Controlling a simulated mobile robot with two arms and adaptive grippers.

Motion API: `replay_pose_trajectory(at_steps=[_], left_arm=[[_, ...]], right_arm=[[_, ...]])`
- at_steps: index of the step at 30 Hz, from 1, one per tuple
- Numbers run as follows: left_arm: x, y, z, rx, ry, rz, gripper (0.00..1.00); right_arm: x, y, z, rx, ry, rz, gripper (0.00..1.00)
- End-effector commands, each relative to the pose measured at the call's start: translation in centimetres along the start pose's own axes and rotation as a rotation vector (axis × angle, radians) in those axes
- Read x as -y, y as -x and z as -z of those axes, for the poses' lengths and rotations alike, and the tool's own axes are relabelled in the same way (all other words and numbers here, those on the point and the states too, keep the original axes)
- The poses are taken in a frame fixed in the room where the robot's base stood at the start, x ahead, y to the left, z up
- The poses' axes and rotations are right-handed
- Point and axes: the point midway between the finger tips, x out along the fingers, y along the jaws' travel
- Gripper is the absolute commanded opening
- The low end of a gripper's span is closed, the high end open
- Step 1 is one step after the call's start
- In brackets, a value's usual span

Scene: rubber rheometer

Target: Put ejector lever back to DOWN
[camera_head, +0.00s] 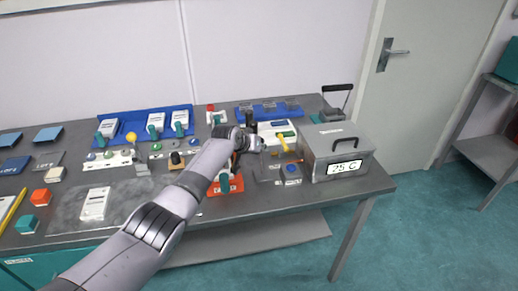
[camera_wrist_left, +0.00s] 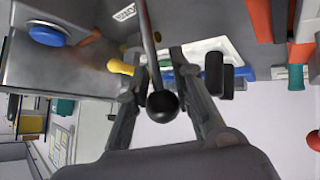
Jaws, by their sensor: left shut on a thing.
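The ejector lever (camera_wrist_left: 162,106) shows in the left wrist view as a thin metal rod ending in a black ball knob. The rod comes down from the top edge, and the knob is between the fingers of my left gripper (camera_wrist_left: 157,78). The gripper is shut on the lever, one finger on each side. In the head view my left gripper (camera_head: 258,144) is over the right half of the bench, left of the grey box. There the arm and gripper hide the lever, and I cannot tell its angle. My right gripper is not in view.
The grey box (camera_head: 325,140) with a black handle and a "25 C" display stands at the right. Close to the gripper are a yellow handle (camera_head: 283,143) and a blue button (camera_head: 292,168). Blue trays (camera_head: 130,115) and small parts crowd the bench's left half.

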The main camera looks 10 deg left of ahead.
Motion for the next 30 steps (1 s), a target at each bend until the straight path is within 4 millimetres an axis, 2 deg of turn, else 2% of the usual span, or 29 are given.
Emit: replay_pose_trajectory(at_steps=[1,12,23,30], left_arm=[[-0.4,0.2,0.6,-0.013,-0.003,-0.005,0.24],[-0.2,0.1,0.3,-0.007,-0.002,-0.002,0.47],[0.0,0.2,0.2,-0.005,-0.001,-0.001,0.47],[0.0,1.7,0.2,-0.006,-0.003,-0.001,0.47]], right_arm=[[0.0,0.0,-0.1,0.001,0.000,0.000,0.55],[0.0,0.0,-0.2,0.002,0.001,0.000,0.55],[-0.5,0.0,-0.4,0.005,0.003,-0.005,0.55],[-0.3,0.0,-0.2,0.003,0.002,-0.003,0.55]])
